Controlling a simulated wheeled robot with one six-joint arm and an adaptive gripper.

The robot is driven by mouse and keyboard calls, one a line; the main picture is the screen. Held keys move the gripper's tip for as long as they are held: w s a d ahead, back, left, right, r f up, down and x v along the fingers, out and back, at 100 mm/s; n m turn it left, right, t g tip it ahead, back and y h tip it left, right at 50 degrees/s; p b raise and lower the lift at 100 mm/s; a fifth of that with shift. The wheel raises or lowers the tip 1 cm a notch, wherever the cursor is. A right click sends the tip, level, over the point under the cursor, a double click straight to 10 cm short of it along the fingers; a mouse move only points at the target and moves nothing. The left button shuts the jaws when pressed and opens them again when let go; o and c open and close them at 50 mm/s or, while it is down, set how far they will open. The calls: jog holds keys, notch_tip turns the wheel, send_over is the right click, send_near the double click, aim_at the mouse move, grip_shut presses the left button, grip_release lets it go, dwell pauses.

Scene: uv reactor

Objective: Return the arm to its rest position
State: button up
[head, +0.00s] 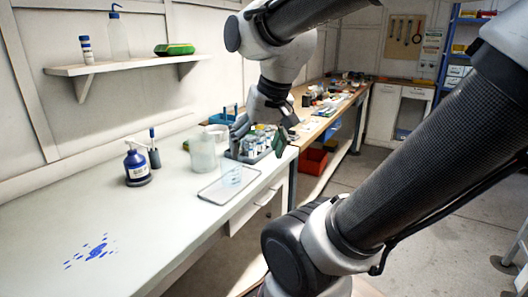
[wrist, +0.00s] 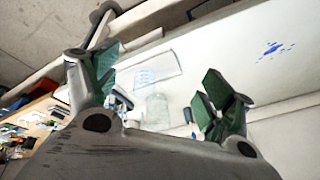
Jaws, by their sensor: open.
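My gripper (head: 260,137) is raised over the far right end of the white bench (head: 130,225), pointing down. In the wrist view its two green-padded fingers (wrist: 160,77) stand wide apart with nothing between them. In the head view the gripper overlaps a rack of vials (head: 248,157). I cannot tell the exact height between them. My arm reaches in from the upper right.
A clear tray (head: 212,193) with a clear beaker (head: 232,174) lies near the bench's front edge. A larger translucent beaker (head: 202,152) and a blue bottle (head: 137,165) stand behind. Blue spots (head: 96,251) mark the bench. A wall shelf (head: 130,66) holds bottles.

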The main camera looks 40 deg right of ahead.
jog(key=s+n, duration=0.1)
jog(key=n, duration=0.1)
jog(key=s+n, duration=0.2)
jog(key=shift+f, duration=0.2)
